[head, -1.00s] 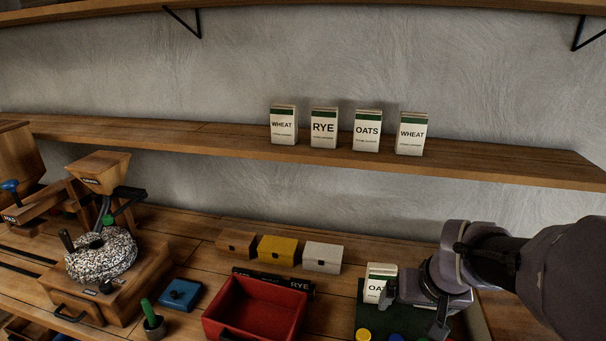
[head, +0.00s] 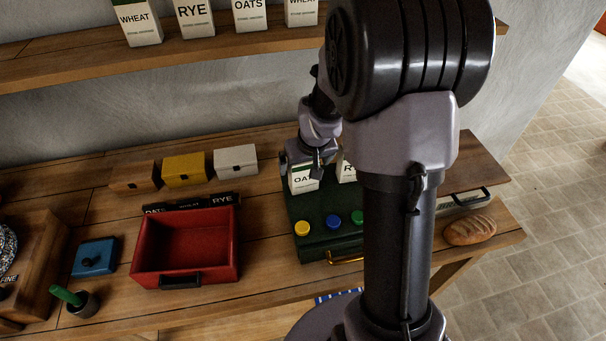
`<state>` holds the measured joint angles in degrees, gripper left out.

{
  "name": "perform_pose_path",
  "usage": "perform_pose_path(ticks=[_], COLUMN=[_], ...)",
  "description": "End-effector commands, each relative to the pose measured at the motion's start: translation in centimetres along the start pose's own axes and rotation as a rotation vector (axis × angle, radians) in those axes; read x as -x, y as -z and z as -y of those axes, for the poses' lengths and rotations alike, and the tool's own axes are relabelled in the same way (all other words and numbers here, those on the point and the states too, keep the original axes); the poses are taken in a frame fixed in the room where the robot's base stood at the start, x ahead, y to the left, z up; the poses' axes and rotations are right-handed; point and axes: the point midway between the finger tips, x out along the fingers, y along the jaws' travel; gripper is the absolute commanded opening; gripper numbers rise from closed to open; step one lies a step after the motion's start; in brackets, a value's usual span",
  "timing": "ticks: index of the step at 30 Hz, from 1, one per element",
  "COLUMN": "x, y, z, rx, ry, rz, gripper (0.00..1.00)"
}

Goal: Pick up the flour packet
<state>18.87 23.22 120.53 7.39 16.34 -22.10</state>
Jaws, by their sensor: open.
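A white flour packet marked OA, its label partly covered (head: 302,183), stands upright at the back of a dark green box (head: 300,210) on the bench. My gripper (head: 306,162) is open at the top of this packet, its fingers overlapping the packet's upper edge; I cannot tell whether they touch it. A second packet marked R (head: 346,172) stands to its right, partly hidden behind my arm. More packets stand on the shelf: wheat (head: 138,22), rye (head: 194,18), oats (head: 250,14) and another wheat (head: 301,12).
Orange, yellow (head: 185,168) and white (head: 235,160) boxes stand behind. A bread loaf (head: 470,230) lies right of my arm.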

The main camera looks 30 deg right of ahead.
Motion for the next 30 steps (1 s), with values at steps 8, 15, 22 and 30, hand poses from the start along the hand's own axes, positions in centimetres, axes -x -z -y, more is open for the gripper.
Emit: perform_pose_path(ticks=[8,15,22,30], x=[-3.9,-3.7,-3.7,-3.7], y=[-0.5,-0.5,-0.5,-0.5], z=[0.3,0.3,0.3,0.3], rx=[-0.001,-0.001,-0.001,-0.001], ry=[0.000,0.000,0.000,0.000], rz=[0.000,0.001,0.001,0.000], gripper=[0.98,0.71,0.26,0.10])
